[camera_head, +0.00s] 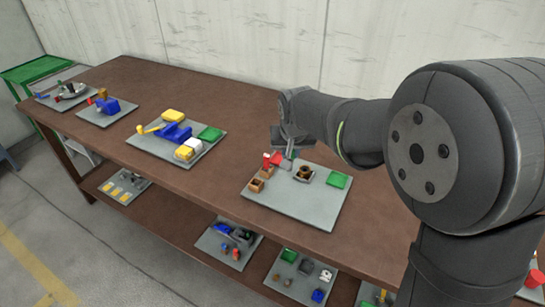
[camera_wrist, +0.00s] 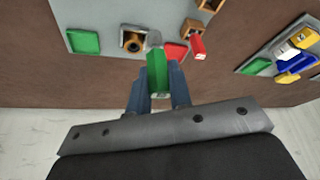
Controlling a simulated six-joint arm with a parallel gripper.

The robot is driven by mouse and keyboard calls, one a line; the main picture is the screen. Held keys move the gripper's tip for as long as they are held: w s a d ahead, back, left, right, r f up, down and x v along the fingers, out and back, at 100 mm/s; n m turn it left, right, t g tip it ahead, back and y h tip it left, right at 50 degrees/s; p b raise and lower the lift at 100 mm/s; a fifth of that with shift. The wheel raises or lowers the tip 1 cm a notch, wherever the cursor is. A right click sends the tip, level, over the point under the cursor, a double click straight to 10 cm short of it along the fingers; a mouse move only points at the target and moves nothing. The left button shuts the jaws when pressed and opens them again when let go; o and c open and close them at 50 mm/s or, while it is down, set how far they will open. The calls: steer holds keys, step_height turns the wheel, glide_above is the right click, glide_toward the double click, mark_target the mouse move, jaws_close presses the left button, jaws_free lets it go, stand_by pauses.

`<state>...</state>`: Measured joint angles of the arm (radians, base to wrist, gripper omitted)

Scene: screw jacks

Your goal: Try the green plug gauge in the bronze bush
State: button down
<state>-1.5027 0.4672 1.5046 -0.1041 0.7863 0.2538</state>
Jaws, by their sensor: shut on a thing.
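The green plug gauge (camera_wrist: 157,72) is between the fingers of my gripper (camera_wrist: 158,92) in the wrist view; the gripper is shut on it. A grey rounded part (camera_wrist: 155,38) shows just beyond its green handle and looks like its plug end. The bronze bush (camera_wrist: 131,41) sits with its dark bore showing in a grey holder, just left of that grey part. In the head view my gripper (camera_head: 288,155) is over the board, left of the bush (camera_head: 305,172). The gauge and bush look apart; the height between them is hard to tell.
The grey board (camera_head: 300,207) also carries a green square pad (camera_head: 338,180) right of the bush. A red piece (camera_head: 274,158) and brown blocks (camera_head: 257,185) stand at its left, close to my gripper. The board's front is clear. Another board with blue and yellow parts (camera_head: 172,133) lies farther left.

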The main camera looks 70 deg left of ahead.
steer(key=shift+w+d+r, duration=0.15)
steer(key=shift+w+r, duration=0.15)
steer(key=shift+w, duration=0.15)
steer(key=w+a+f+m+t+h, duration=0.1)
steer(key=w+a+m+t, duration=0.1)
steer(key=w+a+m, duration=0.3)
steer(key=shift+w+a+m, duration=0.4)
steer(key=shift+w+m, duration=0.1)
steer(key=shift+w, duration=0.4)
steer(key=shift+f, duration=0.1)
steer(key=shift+f, duration=2.5)
steer(key=shift+d+f, duration=0.1)
steer(key=shift+f, duration=0.9)
steer(key=shift+r, duration=0.75)
steer(key=shift+f, duration=0.8)
stand_by(1.0)
